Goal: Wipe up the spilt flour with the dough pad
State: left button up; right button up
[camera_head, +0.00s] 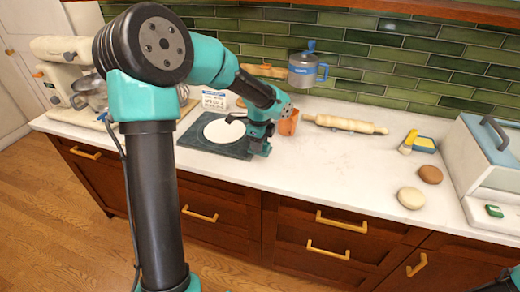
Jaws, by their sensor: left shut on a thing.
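My left gripper (261,147) is low over the right part of a dark slate board (192,137) on the white worktop. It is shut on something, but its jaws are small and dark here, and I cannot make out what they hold. A flat white round (218,131) lies on the board, just left of the gripper. An orange thing (289,122) stands behind and right of the gripper, partly hidden by my arm. I cannot pick out spilt flour against the pale worktop, nor identify the dough pad for certain. My right gripper is not in view.
A rolling pin (345,124) lies at the back. A yellow-and-blue item (424,144), a brown round (430,174) and a pale round (411,198) lie on the right, near a grey-white appliance (490,160). A mixer (75,65) stands left. The front middle of the worktop is clear.

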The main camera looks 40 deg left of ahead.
pick_arm(q)
jog(key=shift+r, duration=0.9)
